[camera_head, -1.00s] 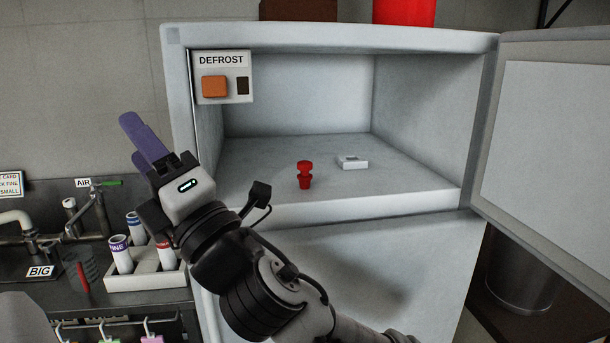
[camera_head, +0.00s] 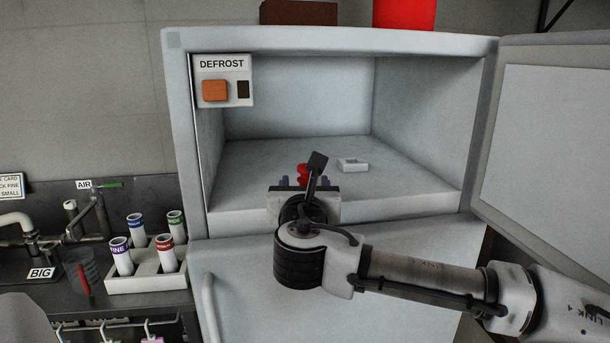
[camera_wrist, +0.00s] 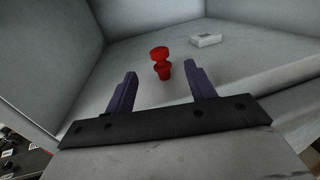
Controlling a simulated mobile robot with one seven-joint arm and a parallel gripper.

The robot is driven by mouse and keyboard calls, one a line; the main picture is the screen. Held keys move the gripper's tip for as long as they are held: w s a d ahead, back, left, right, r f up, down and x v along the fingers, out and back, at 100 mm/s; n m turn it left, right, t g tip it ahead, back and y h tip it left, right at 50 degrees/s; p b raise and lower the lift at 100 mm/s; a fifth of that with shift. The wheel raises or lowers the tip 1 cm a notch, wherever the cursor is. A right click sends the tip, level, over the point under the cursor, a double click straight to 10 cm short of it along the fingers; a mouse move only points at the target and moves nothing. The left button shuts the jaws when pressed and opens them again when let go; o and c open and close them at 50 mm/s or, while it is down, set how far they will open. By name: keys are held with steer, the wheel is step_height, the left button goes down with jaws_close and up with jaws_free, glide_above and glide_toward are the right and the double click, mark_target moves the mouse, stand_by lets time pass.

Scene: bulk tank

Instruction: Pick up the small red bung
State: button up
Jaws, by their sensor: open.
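The small red bung (camera_wrist: 161,64) stands upright on the floor of the open white cabinet. In the head view the bung (camera_head: 302,171) is mostly hidden behind my wrist. My gripper (camera_wrist: 158,82) is open, its two purple fingers pointing into the cabinet. In the wrist view the bung lies just beyond the fingertips, roughly midway between them, with nothing held. In the head view my gripper (camera_head: 304,181) is at the front of the cabinet floor.
A small white block-like tray (camera_head: 352,165) sits behind and right of the bung. The cabinet door (camera_head: 550,140) stands open at right. A DEFROST panel (camera_head: 223,80) is at the upper left opening. A rack (camera_head: 135,283) of labelled tubes stands on the left counter.

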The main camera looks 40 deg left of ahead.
mark_target(305, 165)
steer(key=p+x, duration=0.1)
steer(key=x, duration=0.5)
steer(key=p+x, duration=0.3)
steer(key=x, duration=0.1)
steer(key=shift+w+a+r, duration=0.1)
steer(key=shift+a, duration=0.15)
steer(key=shift+w+a, duration=0.2)
steer(key=shift+w, duration=0.1)
steer(key=c, duration=1.1)
